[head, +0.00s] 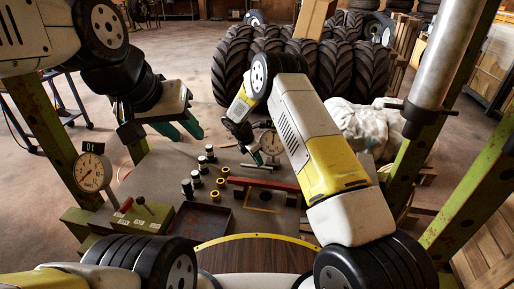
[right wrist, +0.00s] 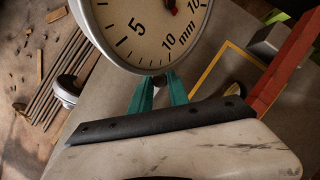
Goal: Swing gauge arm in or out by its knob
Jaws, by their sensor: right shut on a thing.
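The round white dial of the gauge (head: 270,142) stands over the far part of the grey table. It fills the top of the right wrist view (right wrist: 150,25), with "5", "10" and "mm" on its face. My right gripper (head: 256,156) is right beside the dial. The gauge arm itself is not clearly visible. My left gripper (head: 180,130) has its teal fingers apart and empty, left of the table's far edge.
A second dial (head: 92,172) stands at the left by a green box (head: 146,215). Several small dark and yellow cylinders (head: 197,178), a dark tray (head: 203,222) and a red bar (head: 264,184) occupy the table. Green posts flank it. Tires (head: 340,70) stand behind.

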